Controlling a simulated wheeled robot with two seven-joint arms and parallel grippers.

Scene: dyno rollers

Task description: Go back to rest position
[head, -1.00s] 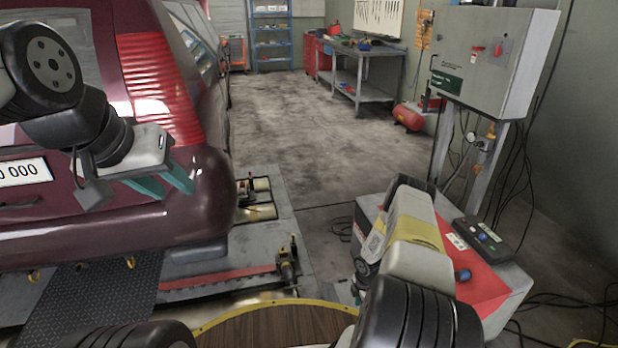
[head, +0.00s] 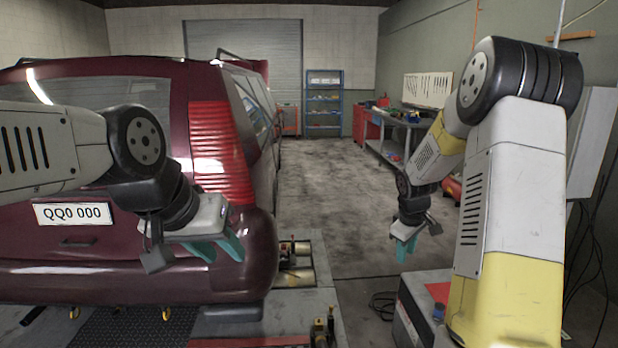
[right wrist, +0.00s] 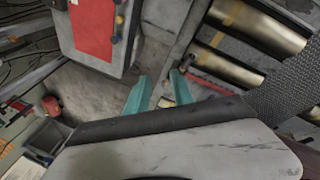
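My left gripper (head: 216,248) is raised in front of the rear of the dark red car (head: 120,265). Its teal fingers are apart with nothing seen between them. My right gripper (head: 408,248) is raised in the middle right of the head view, above and behind the cart. The right wrist view also shows its teal fingers (right wrist: 160,92), spread apart and empty, with the floor and rollers below.
A cart with a red top (head: 438,292) stands below my right arm. Rollers (head: 294,278) lie in the floor frame beside the car; they also show in the right wrist view (right wrist: 255,30). A workbench (head: 395,135) and blue shelf (head: 323,105) stand far back, with open floor between.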

